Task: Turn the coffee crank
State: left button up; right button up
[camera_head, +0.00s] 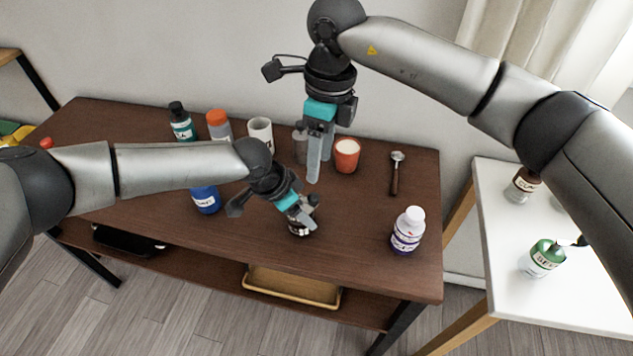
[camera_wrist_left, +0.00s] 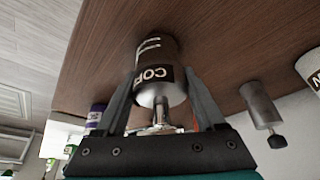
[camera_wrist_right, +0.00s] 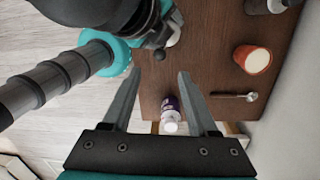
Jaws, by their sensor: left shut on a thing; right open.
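In the head view my left gripper (camera_head: 303,218) is shut on this coffee grinder (camera_head: 300,231) at the table's front middle. Small parts at the metallic end are partly hidden by the gripper; I cannot make out the crank clearly. My right gripper (camera_head: 313,165) is open and empty, pointing down behind the grinder, near the orange cup. Its spread fingers (camera_wrist_right: 160,85) show in the right wrist view.
A white side table (camera_head: 560,300) stands right.

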aim_at(315, 195)
jog(key=d+r+n+y, duration=0.3)
jog(key=d+n, duration=0.1)
jog(key=n, duration=0.4)
jog(key=shift+g, duration=0.3)
jog(key=x, duration=0.8)
jog(key=w+x, duration=0.1)
jog(key=x, duration=0.3)
jog(key=shift+a+f, duration=0.1)
jog(key=shift+a, duration=0.1)
grip_shut()
